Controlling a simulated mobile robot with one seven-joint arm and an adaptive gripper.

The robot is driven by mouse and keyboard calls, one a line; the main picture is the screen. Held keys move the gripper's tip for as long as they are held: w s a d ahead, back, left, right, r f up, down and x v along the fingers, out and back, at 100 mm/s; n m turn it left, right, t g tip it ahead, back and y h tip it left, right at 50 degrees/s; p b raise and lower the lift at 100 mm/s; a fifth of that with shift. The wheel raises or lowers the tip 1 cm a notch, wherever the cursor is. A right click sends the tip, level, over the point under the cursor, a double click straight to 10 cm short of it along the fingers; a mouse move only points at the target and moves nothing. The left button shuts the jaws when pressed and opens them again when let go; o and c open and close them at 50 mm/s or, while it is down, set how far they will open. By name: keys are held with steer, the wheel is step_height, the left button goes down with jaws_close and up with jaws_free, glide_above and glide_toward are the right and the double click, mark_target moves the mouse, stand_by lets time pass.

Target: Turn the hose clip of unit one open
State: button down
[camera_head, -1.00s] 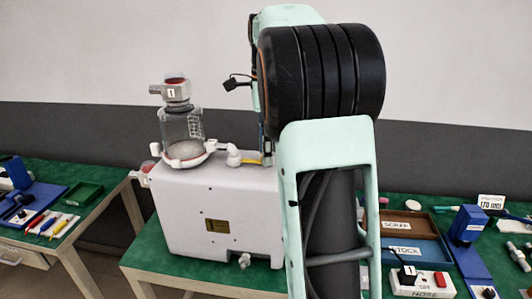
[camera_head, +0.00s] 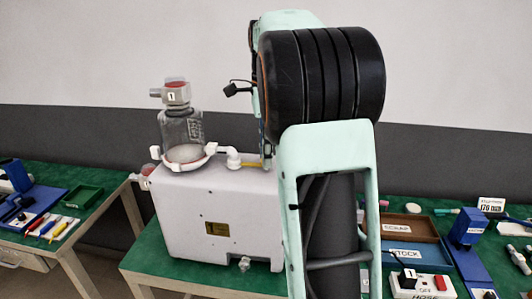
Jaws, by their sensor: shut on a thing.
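Unit one is a white pump body (camera_head: 225,222) on the green-topped table. A clear canister (camera_head: 182,131) stands on it, with a grey and red head (camera_head: 176,93) marked "1". A white elbow fitting (camera_head: 230,157) leads from the canister's base to a short yellow piece (camera_head: 252,165) beside my arm. I cannot make out which part is the hose clip or how it is turned. My arm covers the pump's right end. My gripper is hidden behind my arm, so its hold does not show.
A blue tray (camera_head: 393,254) marked "STOCK", a brown tray (camera_head: 428,231) and a white switch box (camera_head: 420,288) marked "1" lie at the right. A left table holds a green tray (camera_head: 83,196) and coloured tools. My arm fills the middle.

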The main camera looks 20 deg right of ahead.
steer(key=shift+r, duration=0.1)
steer(key=n+p, duration=0.3)
steer(key=n, duration=0.1)
steer(key=shift+r, duration=0.1)
steer(key=n+p, duration=0.2)
steer(key=n, duration=0.2)
steer(key=shift+n, duration=0.3)
steer(key=n+p, duration=0.2)
steer(key=n, duration=0.2)
steer(key=n+p, duration=0.1)
steer(key=n, duration=0.3)
steer(key=shift+n, duration=0.6)
steer(key=c, duration=1.8)
jaws_free()
steer(key=shift+o, duration=0.2)
